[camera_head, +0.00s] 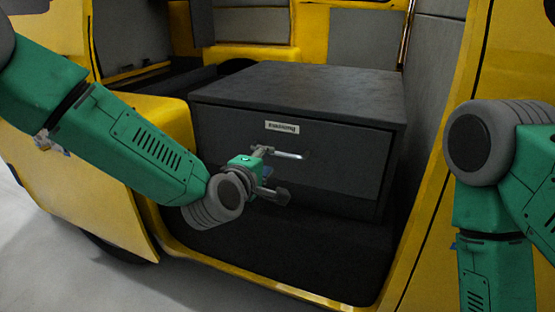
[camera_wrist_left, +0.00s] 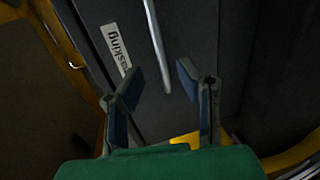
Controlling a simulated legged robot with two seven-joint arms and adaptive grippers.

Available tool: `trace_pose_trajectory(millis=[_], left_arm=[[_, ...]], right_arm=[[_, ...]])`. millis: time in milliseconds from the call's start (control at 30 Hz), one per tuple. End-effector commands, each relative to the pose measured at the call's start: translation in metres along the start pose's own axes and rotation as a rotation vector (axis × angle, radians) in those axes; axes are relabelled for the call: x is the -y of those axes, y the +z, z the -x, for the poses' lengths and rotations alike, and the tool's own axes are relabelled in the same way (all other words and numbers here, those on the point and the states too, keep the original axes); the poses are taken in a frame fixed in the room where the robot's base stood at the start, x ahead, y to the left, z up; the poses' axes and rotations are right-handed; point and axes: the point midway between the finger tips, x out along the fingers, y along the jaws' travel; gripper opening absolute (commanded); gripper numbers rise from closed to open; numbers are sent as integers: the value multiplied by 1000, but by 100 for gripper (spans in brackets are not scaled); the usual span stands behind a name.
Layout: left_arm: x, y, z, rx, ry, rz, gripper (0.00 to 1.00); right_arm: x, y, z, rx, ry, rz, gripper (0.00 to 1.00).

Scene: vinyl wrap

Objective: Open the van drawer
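The dark grey drawer (camera_head: 340,165) is in the cabinet in the van's side opening, and its front looks shut. A thin silver bar handle (camera_head: 290,155) is on the drawer front, below a white label (camera_head: 282,127). My left gripper (camera_head: 268,170) is in front of the drawer, close to the handle's left end. In the left wrist view, its two fingers (camera_wrist_left: 162,74) are apart with nothing clamped. The handle (camera_wrist_left: 157,45) shows between the fingertips there, with its near end in the gap; I cannot tell how deep it sits. My right gripper is out of view.
The yellow van body (camera_head: 80,205) and its door frame border the opening on both sides. The cabinet's flat top (camera_head: 310,88) is bare. Dark van floor (camera_head: 270,235) in front of the drawer is clear. My right arm is at the right edge.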

Motion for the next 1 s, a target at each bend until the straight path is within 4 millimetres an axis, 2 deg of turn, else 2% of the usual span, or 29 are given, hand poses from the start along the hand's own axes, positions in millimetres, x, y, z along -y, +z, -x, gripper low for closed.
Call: trace_pose_trajectory(millis=[100,300,500,767,867,1000], left_arm=[[3,0,-27,0,1,-2,31],[3,1,-57,1,0,-2,31],[1,1,-69,1,-1,-2,31],[1,1,-69,2,-2,-2,31],[1,1,-69,2,-2,-2,0],[2,1,-69,2,-3,-2,0]], right_arm=[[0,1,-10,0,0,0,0],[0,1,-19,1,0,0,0],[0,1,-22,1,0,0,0],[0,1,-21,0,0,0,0],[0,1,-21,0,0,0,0],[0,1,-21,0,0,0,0]])
